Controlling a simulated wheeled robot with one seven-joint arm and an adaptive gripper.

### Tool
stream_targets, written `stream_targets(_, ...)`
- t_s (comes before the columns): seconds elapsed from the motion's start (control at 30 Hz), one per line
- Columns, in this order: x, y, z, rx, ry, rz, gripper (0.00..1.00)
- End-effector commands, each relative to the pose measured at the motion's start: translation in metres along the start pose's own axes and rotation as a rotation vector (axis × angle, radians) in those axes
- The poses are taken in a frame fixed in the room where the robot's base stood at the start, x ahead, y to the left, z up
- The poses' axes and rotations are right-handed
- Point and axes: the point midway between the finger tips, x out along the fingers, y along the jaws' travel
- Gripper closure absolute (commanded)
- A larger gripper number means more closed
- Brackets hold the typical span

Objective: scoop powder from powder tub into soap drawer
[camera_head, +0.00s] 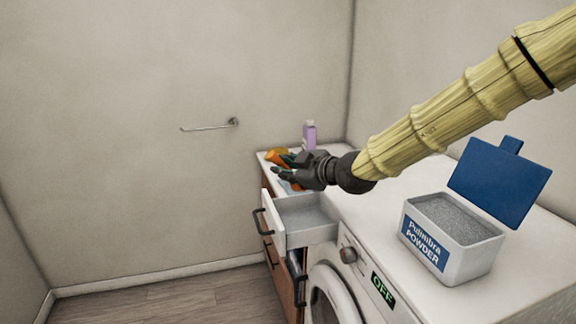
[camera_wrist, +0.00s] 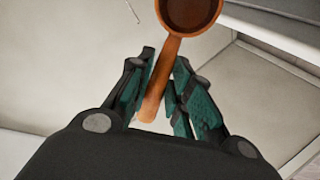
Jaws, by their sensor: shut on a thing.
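My gripper (camera_head: 283,168) is shut on the handle of an orange-brown scoop (camera_wrist: 172,60). In the wrist view the handle lies between the teal fingers, and the round bowl (camera_wrist: 190,12) is cut by the top edge; I see no clear powder in it. In the head view an orange shape (camera_head: 277,156) by the fingers is probably this scoop. The white soap drawer (camera_head: 276,220) is pulled open, with my gripper above and slightly beyond it. The powder tub (camera_head: 425,248), labelled "Pulimbra POWDER", stands open on the washer top at right, full of grey powder, its blue lid (camera_head: 497,183) raised.
A purple bottle (camera_head: 309,135) stands at the back of the counter. The washer (camera_head: 335,296) has a dial (camera_head: 348,255) and a display reading "OFF". A towel bar (camera_head: 208,126) is on the wall. Open floor (camera_head: 180,300) lies at left.

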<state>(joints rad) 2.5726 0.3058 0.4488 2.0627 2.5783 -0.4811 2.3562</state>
Motion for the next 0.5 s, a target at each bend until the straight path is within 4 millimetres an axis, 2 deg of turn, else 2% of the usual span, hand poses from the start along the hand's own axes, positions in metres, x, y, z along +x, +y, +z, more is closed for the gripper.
stream_targets(0.5,-0.0011,0.0059,-0.0104,-0.053,-0.031,-0.064,1.00)
